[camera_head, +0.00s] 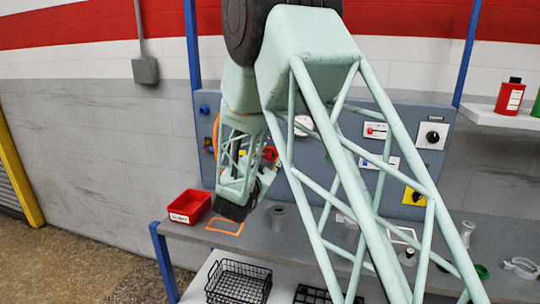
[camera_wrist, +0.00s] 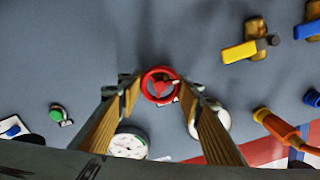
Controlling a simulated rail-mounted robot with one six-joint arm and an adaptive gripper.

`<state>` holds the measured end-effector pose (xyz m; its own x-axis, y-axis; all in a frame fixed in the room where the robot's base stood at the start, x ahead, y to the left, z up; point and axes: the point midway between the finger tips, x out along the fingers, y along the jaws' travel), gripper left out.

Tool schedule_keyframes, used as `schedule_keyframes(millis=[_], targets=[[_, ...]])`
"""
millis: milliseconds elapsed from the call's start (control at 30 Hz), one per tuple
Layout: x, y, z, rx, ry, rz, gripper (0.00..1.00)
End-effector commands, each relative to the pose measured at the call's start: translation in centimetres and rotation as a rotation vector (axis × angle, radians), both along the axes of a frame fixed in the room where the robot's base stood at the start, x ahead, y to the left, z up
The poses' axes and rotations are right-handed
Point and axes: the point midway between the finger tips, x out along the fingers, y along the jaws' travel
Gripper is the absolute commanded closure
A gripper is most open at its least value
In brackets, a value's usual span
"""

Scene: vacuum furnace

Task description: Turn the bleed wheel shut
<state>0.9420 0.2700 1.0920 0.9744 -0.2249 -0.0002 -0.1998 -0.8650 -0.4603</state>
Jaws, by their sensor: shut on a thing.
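The red bleed wheel (camera_wrist: 147,86) is a small round handwheel on the grey panel. In the wrist view it sits between my two fingers at their tips. My gripper (camera_wrist: 160,90) is shut on the wheel, with a finger on its left and right sides. In the head view a bit of the red wheel (camera_head: 270,153) shows beside my arm's end. My gripper (camera_head: 262,184) is there in front of the panel, and its fingertips are hard to make out. The wheel's turned position cannot be told.
Around the wheel the wrist view shows a yellow-handled valve (camera_wrist: 240,52), a white round gauge (camera_wrist: 128,145), an orange part (camera_wrist: 278,128) and a green knob (camera_wrist: 57,114). Below the panel, a red bin (camera_head: 189,206) stands on the grey bench (camera_head: 255,250). Wire baskets (camera_head: 238,283) sit lower.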

Motion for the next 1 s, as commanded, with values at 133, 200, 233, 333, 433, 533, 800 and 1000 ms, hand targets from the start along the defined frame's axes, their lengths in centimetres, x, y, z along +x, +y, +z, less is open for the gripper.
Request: schedule_keyframes(millis=[133, 200, 233, 333, 433, 533, 800, 1000], targets=[[-0.01, -0.05, -0.01, 0.112, -0.026, 0.000, 0.78], [-0.02, -0.07, -0.02, 0.166, -0.038, 0.000, 0.78], [-0.02, -0.07, -0.04, 0.189, -0.044, 0.000, 0.78], [-0.02, -0.09, -0.05, 0.268, -0.062, 0.000, 0.78], [-0.02, -0.10, -0.06, 0.344, -0.079, 0.000, 0.78], [-0.03, -0.12, -0.07, 0.423, -0.098, 0.000, 0.78], [-0.03, -0.14, -0.13, 0.632, -0.146, 0.000, 0.78], [-0.04, -0.16, -0.18, 0.788, -0.182, 0.000, 0.78]])
